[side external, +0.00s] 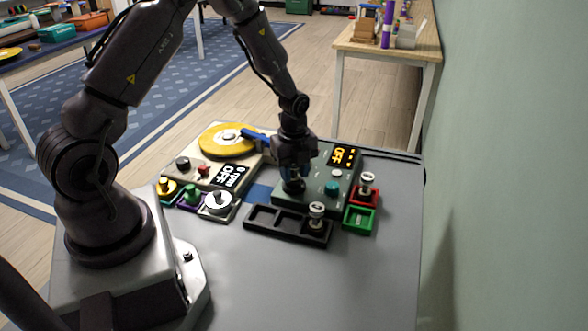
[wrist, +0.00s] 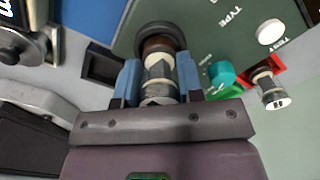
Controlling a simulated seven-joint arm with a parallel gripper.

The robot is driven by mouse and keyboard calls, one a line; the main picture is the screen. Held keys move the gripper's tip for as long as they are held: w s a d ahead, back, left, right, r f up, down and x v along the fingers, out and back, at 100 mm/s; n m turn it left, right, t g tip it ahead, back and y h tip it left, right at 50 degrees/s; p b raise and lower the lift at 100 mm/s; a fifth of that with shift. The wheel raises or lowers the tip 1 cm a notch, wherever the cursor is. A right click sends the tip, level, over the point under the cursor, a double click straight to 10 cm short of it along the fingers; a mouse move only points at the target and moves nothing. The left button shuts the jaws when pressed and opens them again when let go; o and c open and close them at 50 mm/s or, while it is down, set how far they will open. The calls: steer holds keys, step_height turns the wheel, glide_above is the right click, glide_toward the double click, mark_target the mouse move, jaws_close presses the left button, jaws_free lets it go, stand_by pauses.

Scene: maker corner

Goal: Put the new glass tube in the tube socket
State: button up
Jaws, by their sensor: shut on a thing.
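My gripper (side external: 293,180) is low over the left front part of the green tester box. In the wrist view my gripper (wrist: 159,80) has its blue fingers shut on a glass tube (wrist: 160,68) with pale and dark bands. The tube's far end is at the dark round tube socket (wrist: 159,28), lined up with it. I cannot tell how deep it sits. In the side view my gripper mostly hides the tube and socket. Another tube (side external: 366,182) stands in the red tray (side external: 376,197), and another (side external: 317,213) stands in the black tray's right compartment.
The green box (side external: 310,203) has a teal knob (side external: 331,188), a white button (side external: 337,173) and a lit orange display (side external: 343,156). The black tray's (side external: 272,229) other compartments look empty, as does the green tray (side external: 359,219). A yellow disc machine (side external: 227,139) stands left. The table front is clear.

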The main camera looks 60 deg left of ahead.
steer(key=shift+f, duration=0.4)
steer(key=o, duration=1)
steer(key=shift+r, duration=3.5)
